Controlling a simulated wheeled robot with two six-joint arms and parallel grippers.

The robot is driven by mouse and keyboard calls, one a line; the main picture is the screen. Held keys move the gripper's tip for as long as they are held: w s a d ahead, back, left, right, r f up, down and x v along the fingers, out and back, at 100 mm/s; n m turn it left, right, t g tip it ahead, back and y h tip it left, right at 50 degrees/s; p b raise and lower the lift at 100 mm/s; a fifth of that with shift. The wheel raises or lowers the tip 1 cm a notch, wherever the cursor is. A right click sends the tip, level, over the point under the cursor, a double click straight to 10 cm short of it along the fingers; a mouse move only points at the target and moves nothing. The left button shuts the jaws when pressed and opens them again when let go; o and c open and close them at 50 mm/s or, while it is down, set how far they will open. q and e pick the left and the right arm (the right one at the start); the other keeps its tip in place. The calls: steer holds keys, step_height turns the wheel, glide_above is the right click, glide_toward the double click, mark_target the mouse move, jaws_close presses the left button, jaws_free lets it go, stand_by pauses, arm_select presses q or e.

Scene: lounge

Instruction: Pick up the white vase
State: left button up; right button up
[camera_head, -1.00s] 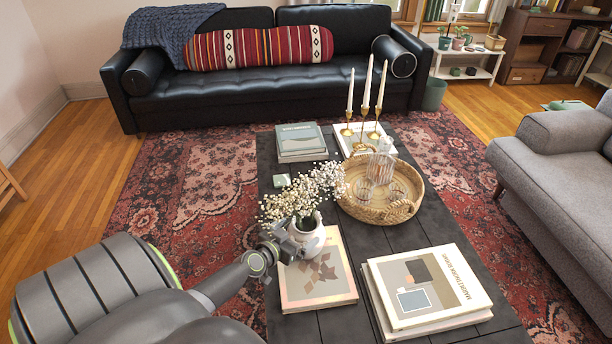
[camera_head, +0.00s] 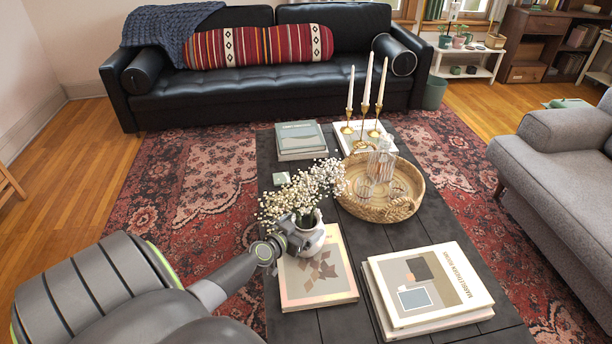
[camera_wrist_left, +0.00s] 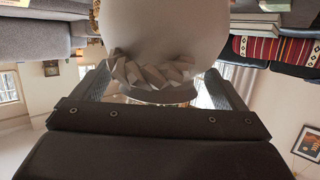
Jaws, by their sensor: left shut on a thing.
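The white vase (camera_head: 314,240) holds a bunch of small white flowers (camera_head: 298,192) and stands near the left edge of the dark coffee table (camera_head: 385,238), just behind a book. My left gripper (camera_head: 294,234) is shut on the vase from its left side and hides part of it. In the left wrist view the round white vase body (camera_wrist_left: 165,28) lies between the two fingers of my left gripper (camera_wrist_left: 160,85), and the view is upside down. I cannot tell whether the vase base touches the table. My right gripper is not in view.
A book with a brown pattern (camera_head: 322,278) lies in front of the vase. A woven tray (camera_head: 378,211) with glassware sits close to its right. Stacked books (camera_head: 430,290), brass candlesticks (camera_head: 365,128) and more books (camera_head: 300,140) stand on the table.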

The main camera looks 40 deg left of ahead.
arm_select(q)
steer(key=shift+c, duration=1.1)
steer(key=shift+w+r, duration=0.15)
steer(key=shift+r, duration=0.05)
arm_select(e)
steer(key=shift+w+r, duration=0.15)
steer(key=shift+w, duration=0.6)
arm_select(q)
steer(key=shift+r, duration=0.1)
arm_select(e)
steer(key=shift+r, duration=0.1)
